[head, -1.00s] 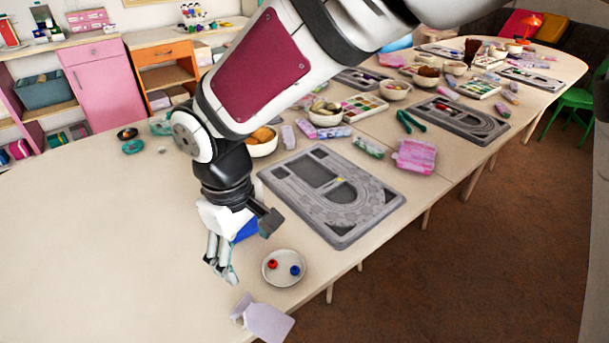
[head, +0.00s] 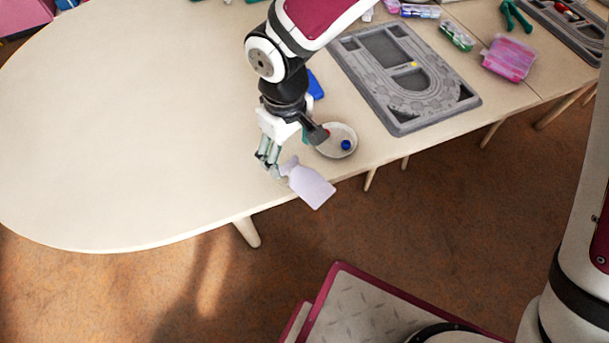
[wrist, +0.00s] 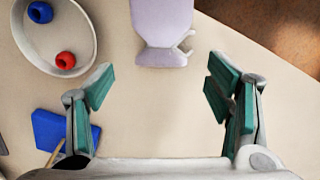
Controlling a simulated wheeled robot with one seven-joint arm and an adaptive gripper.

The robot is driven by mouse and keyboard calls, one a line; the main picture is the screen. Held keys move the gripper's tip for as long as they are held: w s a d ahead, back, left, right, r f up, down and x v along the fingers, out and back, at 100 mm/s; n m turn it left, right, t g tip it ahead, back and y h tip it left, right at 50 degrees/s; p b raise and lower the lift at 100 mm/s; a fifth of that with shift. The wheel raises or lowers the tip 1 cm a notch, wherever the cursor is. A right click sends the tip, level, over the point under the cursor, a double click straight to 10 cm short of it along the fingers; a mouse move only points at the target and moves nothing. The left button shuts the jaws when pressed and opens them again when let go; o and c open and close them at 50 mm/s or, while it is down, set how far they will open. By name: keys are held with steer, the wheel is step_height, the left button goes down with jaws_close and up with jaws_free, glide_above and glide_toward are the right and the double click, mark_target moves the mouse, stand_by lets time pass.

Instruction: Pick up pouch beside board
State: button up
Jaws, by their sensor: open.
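A lilac pouch (head: 312,186) with a narrowed neck lies at the table's front edge, its wide end reaching past the edge in the head view. It also shows at the top of the wrist view (wrist: 163,18), neck toward me. My gripper (head: 268,172) points down just left of the pouch in the head view. Its teal-padded fingers (wrist: 163,92) are open and empty, with the pouch's neck beyond the fingertips, roughly between them. The grey bead board (head: 372,90) lies to the right, behind the pouch.
A white dish (head: 329,151) with a blue bead (wrist: 40,12) and a red bead (wrist: 65,60) stands between pouch and board. A blue object (wrist: 60,130) lies near my left finger. A pink box (head: 509,58) lies right of the board. The table's left side is clear.

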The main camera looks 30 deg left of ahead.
mark_target(290, 167)
step_height(290, 167, down, 3)
steer(key=shift+s+d+f, duration=0.1)
steer(key=shift+s+f, duration=0.05)
steer(key=shift+f, duration=0.05)
steer(key=c, duration=0.8)
steer(key=shift+r, duration=0.1)
